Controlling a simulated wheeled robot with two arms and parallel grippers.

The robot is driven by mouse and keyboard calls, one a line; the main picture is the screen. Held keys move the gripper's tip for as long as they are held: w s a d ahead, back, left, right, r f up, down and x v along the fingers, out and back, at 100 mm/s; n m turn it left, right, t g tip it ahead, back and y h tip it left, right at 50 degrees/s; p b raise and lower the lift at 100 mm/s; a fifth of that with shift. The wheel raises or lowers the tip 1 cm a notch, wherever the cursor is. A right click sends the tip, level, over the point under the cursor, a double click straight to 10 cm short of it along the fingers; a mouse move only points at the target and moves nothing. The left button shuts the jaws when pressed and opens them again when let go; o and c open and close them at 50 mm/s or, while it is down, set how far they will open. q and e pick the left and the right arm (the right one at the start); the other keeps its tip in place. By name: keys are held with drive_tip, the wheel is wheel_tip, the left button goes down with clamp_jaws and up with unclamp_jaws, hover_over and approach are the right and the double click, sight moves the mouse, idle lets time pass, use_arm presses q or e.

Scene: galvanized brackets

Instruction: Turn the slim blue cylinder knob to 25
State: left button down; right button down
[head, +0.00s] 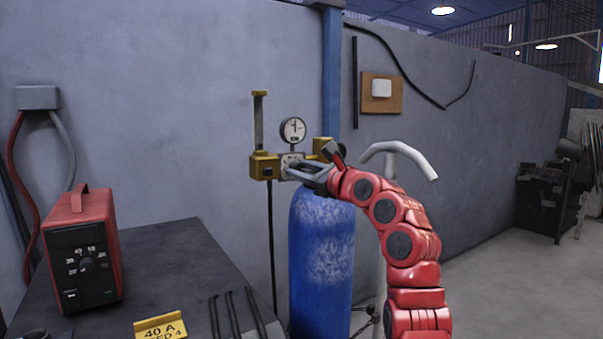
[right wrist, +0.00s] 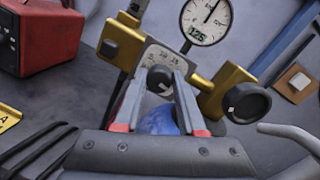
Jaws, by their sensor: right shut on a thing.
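The slim blue cylinder (head: 322,250) stands upright against the wall. A brass regulator (head: 264,166) sits above it, with a round white gauge (head: 293,130). In the right wrist view a small dark knob (right wrist: 160,77) sits before a grey scale plate (right wrist: 152,53); part of the scale is covered, and I cannot read its setting. My right gripper (head: 291,170) reaches the regulator from the right. In the right wrist view its two fingertips (right wrist: 159,80) are shut on the knob from both sides. My left gripper is out of view.
A larger black knob (right wrist: 247,102) is right of the fingers. A red box (head: 82,250) with its own dial stands on the dark bench (head: 175,255), near dark rods (head: 231,315) and a yellow "40 A" card (head: 160,328). Open floor lies to the right.

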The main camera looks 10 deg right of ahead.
drive_tip(key=shift+f, duration=0.2)
drive_tip(key=c, duration=0.5)
unclamp_jaws()
drive_tip(key=shift+r, duration=0.1)
drive_tip(key=b+v, duration=0.5)
drive_tip(key=v, duration=1.2)
drive_tip(key=shift+s+d, duration=0.1)
drive_tip(key=shift+s, duration=0.05)
